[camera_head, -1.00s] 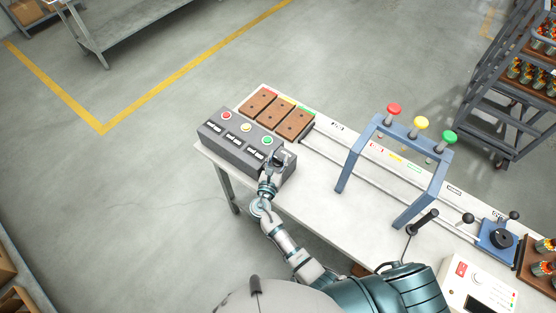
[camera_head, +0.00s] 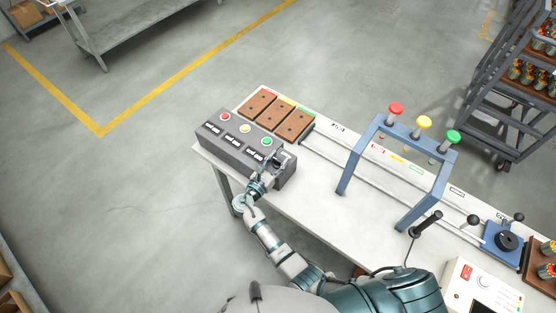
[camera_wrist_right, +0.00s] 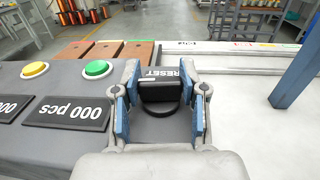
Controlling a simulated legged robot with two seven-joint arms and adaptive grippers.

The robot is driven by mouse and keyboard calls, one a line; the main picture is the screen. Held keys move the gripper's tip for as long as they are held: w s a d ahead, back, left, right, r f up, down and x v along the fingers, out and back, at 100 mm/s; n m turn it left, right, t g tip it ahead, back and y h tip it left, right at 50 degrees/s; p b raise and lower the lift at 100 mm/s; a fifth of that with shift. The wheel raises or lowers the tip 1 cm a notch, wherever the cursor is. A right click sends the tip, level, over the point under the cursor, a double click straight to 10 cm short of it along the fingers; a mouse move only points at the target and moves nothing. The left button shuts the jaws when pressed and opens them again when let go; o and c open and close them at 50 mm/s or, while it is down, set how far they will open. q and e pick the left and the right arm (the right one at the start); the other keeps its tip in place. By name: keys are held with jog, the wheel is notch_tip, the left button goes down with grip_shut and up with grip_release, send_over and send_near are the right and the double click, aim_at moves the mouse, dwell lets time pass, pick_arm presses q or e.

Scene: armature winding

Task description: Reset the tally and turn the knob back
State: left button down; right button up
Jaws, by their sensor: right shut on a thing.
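The grey tally box (camera_head: 210,141) stands at the left end of the bench, with red, yellow and green buttons on top. In the right wrist view its green button (camera_wrist_right: 98,68) and yellow button (camera_wrist_right: 35,69) show beside counters (camera_wrist_right: 68,113) reading "000 pcs". A black knob (camera_wrist_right: 160,90), with a "RESET" label behind it, sits at the box's right end. My right gripper (camera_wrist_right: 161,108) is shut on this knob, one blue-padded finger on each side. In the head view the right gripper (camera_head: 277,160) is over the box's right end. My left gripper is out of view.
Three brown blocks (camera_head: 275,116) lie behind the box. A blue frame (camera_head: 347,172) with red, yellow and green knobs stands over the rails at mid-bench. A blue fixture (camera_head: 500,240) and a white control box (camera_head: 461,284) are at the right. Bare bench lies between.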

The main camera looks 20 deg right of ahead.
jog(key=o, duration=1.2)
jog(key=shift+c, duration=0.2)
jog(key=shift+a, duration=0.1)
jog(key=v, duration=0.7)
jog(key=shift+a, duration=0.3)
jog(key=shift+s, duration=0.15)
